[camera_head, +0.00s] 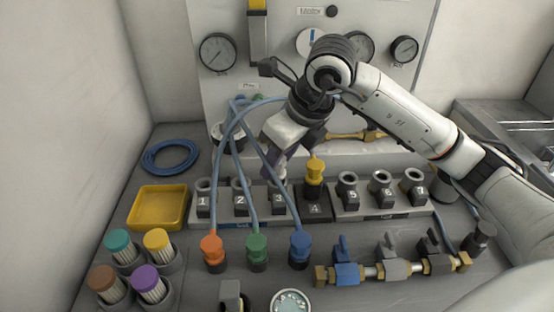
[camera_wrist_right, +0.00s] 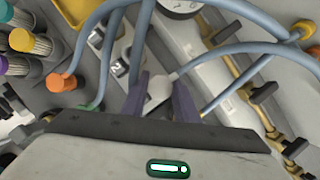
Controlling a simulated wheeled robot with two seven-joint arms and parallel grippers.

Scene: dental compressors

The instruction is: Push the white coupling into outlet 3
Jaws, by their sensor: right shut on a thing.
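My right gripper (camera_head: 274,168) reaches down from the upper right, right above outlet 3 (camera_head: 278,200) in the numbered row. In the right wrist view its two purple fingers (camera_wrist_right: 159,100) are shut on the white coupling (camera_wrist_right: 158,91), which has a blue-grey hose running off to the upper right. In the head view the fingers largely hide the coupling, so I cannot tell whether it touches the outlet's mouth. My left gripper is not in view.
Outlets 1 (camera_head: 204,200) and 2 (camera_head: 240,200) stand open to the left. A yellow coupling (camera_head: 314,170) sits on outlet 4. Orange (camera_head: 212,246), green (camera_head: 257,246) and blue (camera_head: 300,243) couplings with hoses stand in front. Hoses arch close beside my gripper.

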